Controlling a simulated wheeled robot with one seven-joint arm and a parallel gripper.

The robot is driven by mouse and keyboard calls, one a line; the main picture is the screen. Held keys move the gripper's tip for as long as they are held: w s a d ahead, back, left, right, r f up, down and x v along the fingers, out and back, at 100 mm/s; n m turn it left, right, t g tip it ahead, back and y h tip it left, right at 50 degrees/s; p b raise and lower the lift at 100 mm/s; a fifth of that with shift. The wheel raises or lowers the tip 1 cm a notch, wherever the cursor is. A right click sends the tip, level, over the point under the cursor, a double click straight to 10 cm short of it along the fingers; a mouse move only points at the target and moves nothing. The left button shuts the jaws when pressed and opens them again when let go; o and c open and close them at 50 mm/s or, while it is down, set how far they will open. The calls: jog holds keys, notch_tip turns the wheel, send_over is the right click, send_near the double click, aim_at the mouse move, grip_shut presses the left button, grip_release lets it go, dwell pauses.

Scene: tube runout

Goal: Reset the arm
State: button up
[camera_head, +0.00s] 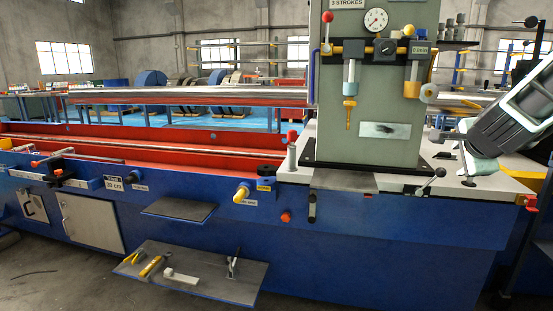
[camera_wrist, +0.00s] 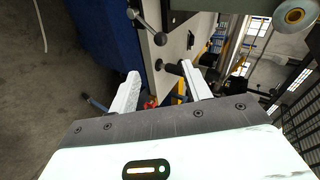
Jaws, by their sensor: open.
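My gripper (camera_head: 462,165) is at the right of the head view, above the white top at the right end of the blue machine (camera_head: 390,240). In the wrist view my gripper (camera_wrist: 162,90) has its two pale fingers spread wide apart, with nothing between them held. A black-knobbed lever (camera_head: 430,182) stands on the machine top close beside the gripper. The lever also shows in the wrist view (camera_wrist: 160,38), just beyond the fingers.
A grey-green column (camera_head: 385,130) with a dial gauge (camera_head: 376,20) and valves stands left of my gripper. A red-lined trough (camera_head: 200,157) runs left. Low shelves (camera_head: 190,272) with small tools jut from the front. Floor (camera_head: 50,285) is open at lower left.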

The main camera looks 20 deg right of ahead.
jog(key=w+a+f+n+y, duration=0.2)
jog(key=a+n+y, duration=0.15)
jog(key=a, duration=0.55)
jog(key=w+a+f+n+y, duration=0.2)
jog(key=a+n, duration=0.3)
jog(key=a, duration=0.3)
jog(key=s+a+f+n+g+y, duration=0.1)
jog(key=s+a+f+n+y, duration=0.2)
jog(key=a, duration=0.6)
jog(key=s+a+f+n+g+y, duration=0.1)
jog(key=s+a+f+n+g, duration=0.1)
jog(key=a+n, duration=0.5)
jog(key=s+a+f+n+g+h, duration=0.1)
jog(key=s+a+f+n+g, duration=0.2)
jog(key=s+a+n, duration=0.45)
jog(key=s+a+f+n+g, duration=0.3)
jog(key=s+a+n, duration=0.2)
jog(key=s, duration=0.6)
notch_tip(320, 180, up, 25)
jog(key=p, duration=2.4)
jog(key=shift+s+d+p, duration=0.3)
